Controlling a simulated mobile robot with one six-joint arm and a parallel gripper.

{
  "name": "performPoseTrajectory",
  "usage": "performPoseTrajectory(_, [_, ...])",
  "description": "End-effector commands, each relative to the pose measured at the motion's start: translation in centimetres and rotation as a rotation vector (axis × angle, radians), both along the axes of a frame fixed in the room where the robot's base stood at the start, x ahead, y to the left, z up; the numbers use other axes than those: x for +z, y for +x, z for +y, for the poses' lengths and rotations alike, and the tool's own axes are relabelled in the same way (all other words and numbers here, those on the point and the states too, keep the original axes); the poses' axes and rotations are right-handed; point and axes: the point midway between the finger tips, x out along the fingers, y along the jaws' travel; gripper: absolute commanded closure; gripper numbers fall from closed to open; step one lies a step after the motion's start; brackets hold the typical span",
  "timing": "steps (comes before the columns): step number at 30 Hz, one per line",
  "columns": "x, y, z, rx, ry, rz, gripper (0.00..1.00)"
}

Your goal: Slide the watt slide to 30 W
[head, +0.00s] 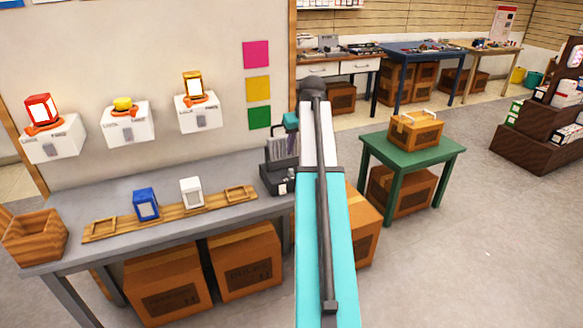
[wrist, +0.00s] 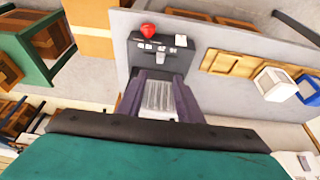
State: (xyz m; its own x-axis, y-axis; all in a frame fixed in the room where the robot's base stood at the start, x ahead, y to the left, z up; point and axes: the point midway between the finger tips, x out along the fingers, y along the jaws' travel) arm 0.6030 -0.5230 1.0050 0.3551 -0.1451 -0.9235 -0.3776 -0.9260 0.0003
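A black device (head: 276,181) stands at the right end of the grey workbench. In the wrist view the black device (wrist: 165,66) shows a dark panel with a red knob (wrist: 148,30) and small white labels. I cannot pick out the watt slide or its setting for certain. A grey striped, finned part (wrist: 159,97) shows between my gripper's fingers. My gripper (wrist: 158,88) points at the device, its two dark fingers apart; contact with the finned part cannot be told.
A wooden rail (head: 168,214) holds a blue block (head: 146,204) and a white block (head: 191,192). A wooden crate (head: 35,236) is at the bench's left end. Several white wall boxes hang above. A green table (head: 412,146) carries a wooden box (head: 416,130).

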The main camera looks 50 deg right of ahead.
Motion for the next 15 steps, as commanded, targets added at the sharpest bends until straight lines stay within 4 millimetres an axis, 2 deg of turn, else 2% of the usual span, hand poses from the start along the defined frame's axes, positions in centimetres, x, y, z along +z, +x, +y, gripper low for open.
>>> performPoseTrajectory(15, [-5.6,2.1,-0.9,0.0,0.002,0.002,0.67])
